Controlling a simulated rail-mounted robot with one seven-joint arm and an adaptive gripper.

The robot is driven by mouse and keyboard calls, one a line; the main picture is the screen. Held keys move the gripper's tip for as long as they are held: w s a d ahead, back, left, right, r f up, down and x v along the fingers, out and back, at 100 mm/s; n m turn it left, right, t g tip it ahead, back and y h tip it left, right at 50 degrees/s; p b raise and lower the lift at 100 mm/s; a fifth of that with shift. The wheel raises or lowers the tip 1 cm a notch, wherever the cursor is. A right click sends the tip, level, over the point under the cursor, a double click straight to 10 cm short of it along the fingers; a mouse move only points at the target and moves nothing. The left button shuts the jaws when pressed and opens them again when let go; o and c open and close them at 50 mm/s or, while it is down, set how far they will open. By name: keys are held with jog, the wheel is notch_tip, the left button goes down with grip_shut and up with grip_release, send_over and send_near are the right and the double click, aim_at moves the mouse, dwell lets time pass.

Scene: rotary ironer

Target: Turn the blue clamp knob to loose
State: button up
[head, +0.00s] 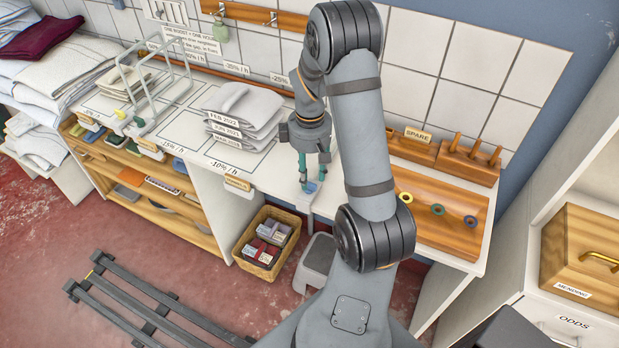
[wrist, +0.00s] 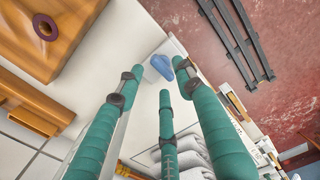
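The blue clamp knob (head: 311,187) sits at the front edge of the white worktop, on a pale clamp bracket. In the wrist view the blue knob (wrist: 161,67) shows between and just beyond my fingertips, partly covered by the right finger. My gripper (head: 312,178) points down over the knob with its teal fingers spread. In the wrist view my gripper (wrist: 162,80) has three separate fingers around the knob, with a gap visible on the left side. I cannot tell whether any finger touches the knob.
Folded grey linen (head: 243,110) lies left of my gripper. A wire frame (head: 150,75) with yellow and green knobs stands farther left. A wooden board with coloured rings (head: 445,225) and a SPARE peg rack (head: 468,160) are right. A wicker basket (head: 266,243) stands below.

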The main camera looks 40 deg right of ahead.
aim_at(309, 187)
jog(key=shift+f, duration=1.2)
jog(key=shift+c, duration=1)
grip_shut()
